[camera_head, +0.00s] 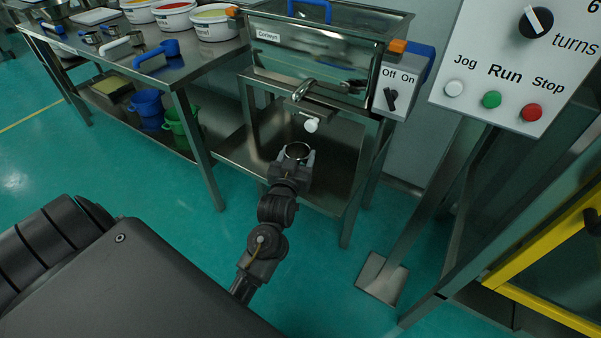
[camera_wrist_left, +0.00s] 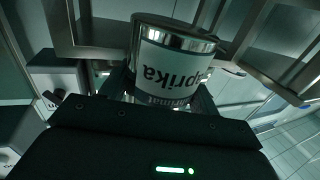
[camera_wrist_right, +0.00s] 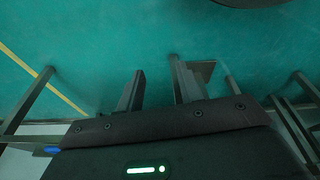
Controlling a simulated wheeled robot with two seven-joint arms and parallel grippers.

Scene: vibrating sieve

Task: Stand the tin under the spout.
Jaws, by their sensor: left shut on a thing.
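The tin (camera_head: 297,151) is a shiny open-topped metal can. In the left wrist view the tin (camera_wrist_left: 172,66) has a white label reading "paprika" upside down. My left gripper (camera_head: 291,160) is shut on the tin, reaching into the front of the sieve's stand. The tin is just below and left of a white knob (camera_head: 312,125) under the sieve. The metal spout (camera_head: 303,90) is above and slightly behind the tin. I cannot tell whether the tin's base touches the lower shelf (camera_head: 240,153). My right gripper (camera_wrist_right: 158,88) is open and empty above the floor.
The sieve box (camera_head: 310,50) stands on a metal frame with an Off/On switch box (camera_head: 393,92). A bench (camera_head: 185,65) at left holds tubs and scoops. A control panel (camera_head: 515,60) stands at right. The shelf right of the tin is clear.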

